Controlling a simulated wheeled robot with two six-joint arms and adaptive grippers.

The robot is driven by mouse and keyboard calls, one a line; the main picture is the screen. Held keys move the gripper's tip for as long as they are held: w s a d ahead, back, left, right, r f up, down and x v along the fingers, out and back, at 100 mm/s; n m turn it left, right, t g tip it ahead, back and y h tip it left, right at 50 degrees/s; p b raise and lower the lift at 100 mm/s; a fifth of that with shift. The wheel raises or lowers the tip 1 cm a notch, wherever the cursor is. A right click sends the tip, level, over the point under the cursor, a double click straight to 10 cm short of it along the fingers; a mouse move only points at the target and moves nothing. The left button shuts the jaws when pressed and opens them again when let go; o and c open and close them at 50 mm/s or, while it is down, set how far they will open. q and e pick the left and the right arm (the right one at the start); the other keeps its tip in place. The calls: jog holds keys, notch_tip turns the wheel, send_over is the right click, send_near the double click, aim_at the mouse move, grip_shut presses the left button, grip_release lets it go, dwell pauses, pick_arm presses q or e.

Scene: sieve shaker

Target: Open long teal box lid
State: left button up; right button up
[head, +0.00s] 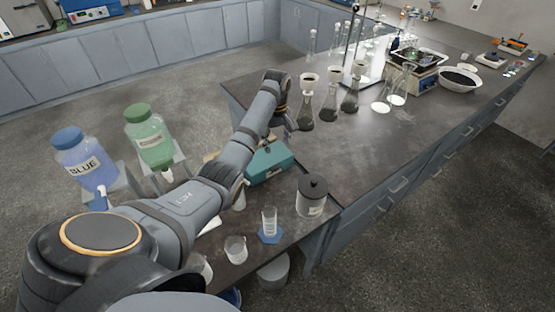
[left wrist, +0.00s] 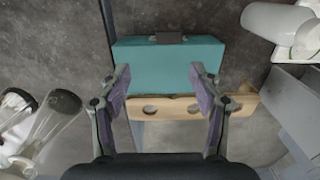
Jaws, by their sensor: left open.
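The long teal box (head: 270,164) stands on the dark bench top beyond the lidded jar, and its lid looks shut. In the left wrist view the teal box (left wrist: 165,62) lies ahead of the fingers, with a small dark latch or handle (left wrist: 168,38) at its far edge. My left gripper (left wrist: 160,76) is open, its two purple-padded fingers spread with nothing held between them. In the head view my left arm reaches over the bench and its wrist hangs near the box; the fingers are mostly hidden there. My right gripper is in neither view.
A wooden strip with holes (left wrist: 180,107) lies along the near side of the box. A lidded jar (head: 312,196), a cylinder on a blue base (head: 269,224) and a beaker (head: 236,248) stand nearby. Flasks (head: 328,100) stand beyond. The bench right of the box is clear.

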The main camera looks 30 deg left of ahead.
pick_arm(q)
jog(key=s+d+r, duration=0.1)
jog(key=s+r, duration=0.1)
jog(key=s, duration=0.1)
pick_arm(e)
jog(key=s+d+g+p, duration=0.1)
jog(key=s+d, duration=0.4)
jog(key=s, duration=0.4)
pick_arm(q)
send_over(276, 169)
notch_tip(276, 169, down, 6)
jog(key=shift+s+d+r, duration=0.1)
jog(key=shift+r, duration=0.1)
jog(key=shift+w+f, duration=0.25)
jog(key=shift+f, duration=0.9)
jog(key=shift+a+f, duration=0.2)
jog(key=shift+f, duration=0.85)
jog(key=shift+d+f, duration=0.1)
jog(key=shift+f, duration=0.15)
jog(key=shift+c, duration=2)
grip_shut()
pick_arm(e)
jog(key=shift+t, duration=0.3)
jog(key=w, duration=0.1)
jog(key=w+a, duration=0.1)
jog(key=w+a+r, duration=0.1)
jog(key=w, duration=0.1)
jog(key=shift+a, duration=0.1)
